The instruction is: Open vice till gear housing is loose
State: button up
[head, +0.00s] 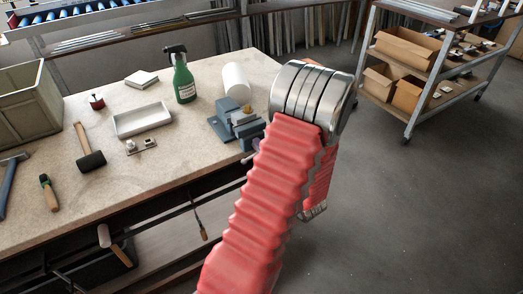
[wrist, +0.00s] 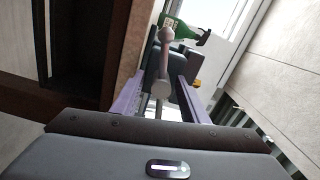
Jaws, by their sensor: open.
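The blue-grey vice (head: 236,124) stands at the bench's right edge, partly behind my arm. Its handle shows at its front, beside my arm. In the wrist view the vice (wrist: 187,66) lies beyond my gripper (wrist: 166,76). The gripper is open, with its two purple fingers apart. The vice's handle bar (wrist: 165,50), with a round end, shows between the fingers in the picture; I cannot tell whether they touch it. A small yellowish part shows at the vice, but I cannot tell whether it is the gear housing.
On the bench (head: 190,150) are a green spray bottle (head: 184,80), a white cylinder (head: 236,80), a white tray (head: 142,120), a mallet (head: 91,158) and a green-grey crate (head: 30,100). A shelf trolley (head: 430,70) stands at the back right. The floor at right is clear.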

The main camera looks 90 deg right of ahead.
jog(key=shift+s+a, duration=0.4)
jog(key=shift+a, duration=0.05)
jog(key=v, duration=1.2)
jog(key=shift+s+a, duration=0.15)
jog(key=shift+a, duration=0.15)
jog(key=shift+c, duration=0.4)
